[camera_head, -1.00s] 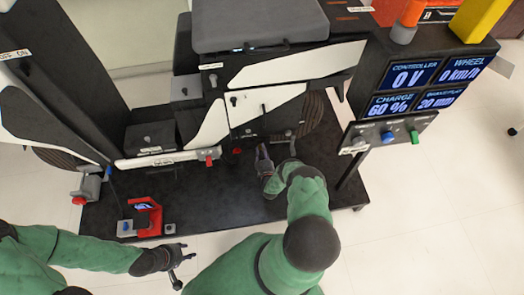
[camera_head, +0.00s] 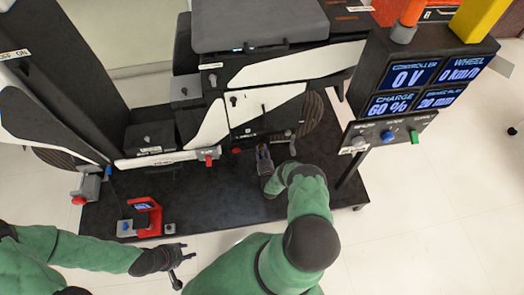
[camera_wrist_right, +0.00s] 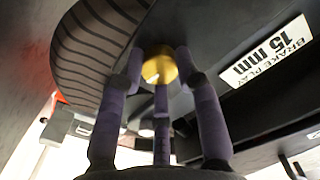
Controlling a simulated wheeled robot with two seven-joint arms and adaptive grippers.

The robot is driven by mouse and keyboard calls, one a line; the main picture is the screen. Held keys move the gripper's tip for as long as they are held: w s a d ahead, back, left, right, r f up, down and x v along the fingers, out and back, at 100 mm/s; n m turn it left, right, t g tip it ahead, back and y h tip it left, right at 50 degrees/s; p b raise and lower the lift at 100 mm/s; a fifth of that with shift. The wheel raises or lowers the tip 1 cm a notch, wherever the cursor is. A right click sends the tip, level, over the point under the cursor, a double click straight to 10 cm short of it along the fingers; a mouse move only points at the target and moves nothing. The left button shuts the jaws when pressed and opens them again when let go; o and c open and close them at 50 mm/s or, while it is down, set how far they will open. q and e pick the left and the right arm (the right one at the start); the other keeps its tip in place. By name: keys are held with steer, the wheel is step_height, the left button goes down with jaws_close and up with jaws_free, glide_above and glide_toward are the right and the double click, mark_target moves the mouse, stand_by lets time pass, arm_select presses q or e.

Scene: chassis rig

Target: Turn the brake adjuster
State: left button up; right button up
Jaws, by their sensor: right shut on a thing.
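The brake adjuster, a gold round knob (camera_wrist_right: 158,66), shows in the right wrist view between the purple fingers of my right gripper (camera_wrist_right: 160,78). The fingers are closed around it. In the head view my right gripper (camera_head: 263,152) is at the lower side of the chassis, and the knob is hidden there. My left gripper (camera_head: 184,259) is open and empty, low in front of the black platform, away from the chassis. The screen (camera_head: 410,88) reads brake play 20 mm.
A label (camera_wrist_right: 268,50) beside the knob reads brake play 15 mm. A ribbed dark tyre (camera_wrist_right: 85,55) is close to the fingers on the left. A red device (camera_head: 148,216) stands on the black platform (camera_head: 210,216). A control panel (camera_head: 388,134) with coloured knobs is at right.

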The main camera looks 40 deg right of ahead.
steer(key=m, duration=0.3)
steer(key=shift+w+d+r+m, duration=0.15)
steer(key=shift+r+m, duration=0.1)
steer(key=shift+m, duration=0.15)
steer(key=shift+d+m, duration=0.15)
steer(key=shift+m, duration=0.15)
steer(key=o, duration=1.2)
steer(key=shift+c, duration=0.2)
steer(key=shift+s+f, duration=0.1)
steer(key=shift+s, duration=0.1)
steer(key=shift+s+a, duration=0.35)
steer(key=shift+s, duration=0.05)
steer(key=v, duration=1.1)
